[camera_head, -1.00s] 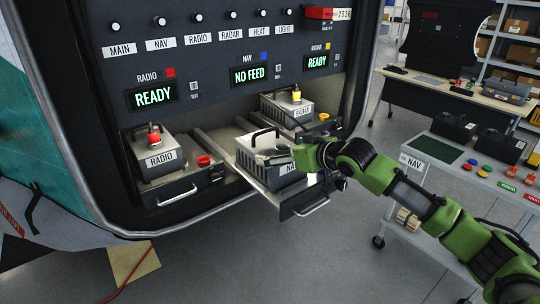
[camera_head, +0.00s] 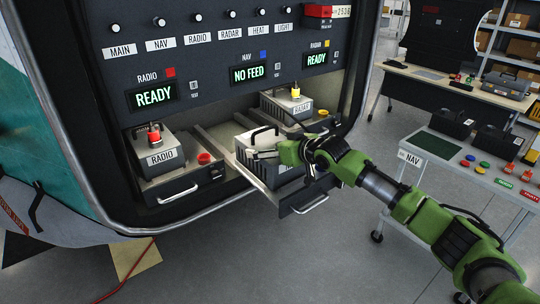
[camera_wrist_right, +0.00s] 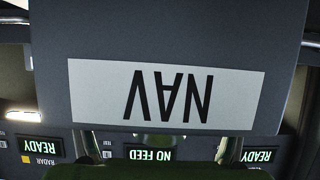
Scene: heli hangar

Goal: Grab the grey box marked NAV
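The grey NAV box (camera_head: 254,138) has a black handle on top and sits in the pulled-out middle drawer (camera_head: 290,205) of the panel. Its white label is mostly hidden by my right arm in the head view. In the right wrist view the NAV label (camera_wrist_right: 165,95) shows upside down and close, on the box face (camera_wrist_right: 180,30). My right gripper (camera_head: 262,155) is at the near side of the box, below and beside the handle. Its fingertips are hard to make out, and whether they touch the box is unclear. My left gripper is out of view.
The RADIO box (camera_head: 157,148) sits in the left drawer and the RADAR box (camera_head: 287,104) in the right bay. The middle display (camera_head: 250,73) reads NO FEED. A trolley (camera_head: 450,170) with a NAV tag, dark cases and coloured buttons stands at right.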

